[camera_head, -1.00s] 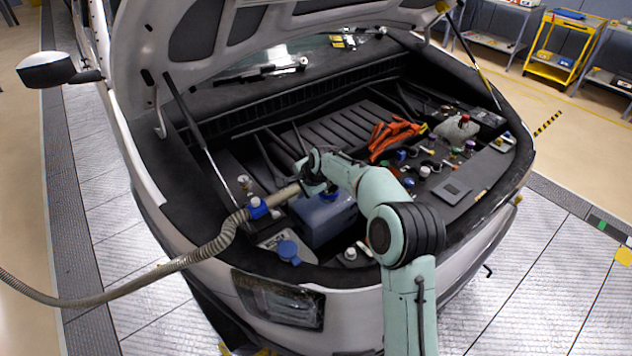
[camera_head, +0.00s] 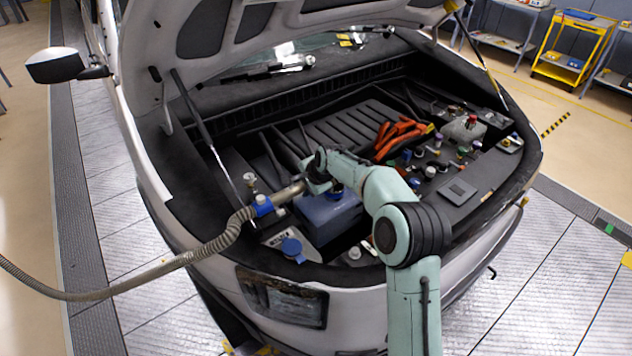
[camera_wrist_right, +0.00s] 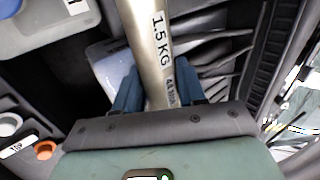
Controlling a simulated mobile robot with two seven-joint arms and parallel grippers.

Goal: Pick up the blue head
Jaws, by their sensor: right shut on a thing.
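A flexible grey hose ends in a metallic tube (camera_head: 288,194) with a blue collar (camera_head: 263,205). My right gripper (camera_head: 312,184) is at the tube's far end, over the engine bay. In the right wrist view, the blue fingers of the gripper (camera_wrist_right: 160,90) are shut around the metallic tube (camera_wrist_right: 146,40), which is marked "1.5 KG". The tube hides part of the view between the fingers. A separate round blue cap (camera_head: 291,248) sits at the front of the bay. My left gripper is not in view.
A blue-grey tank (camera_head: 325,220) lies just below my right gripper. Orange cables (camera_head: 400,135) and several small caps are to the right. The raised hood (camera_head: 290,35) overhangs the bay, with a strut (camera_head: 205,130) at the left.

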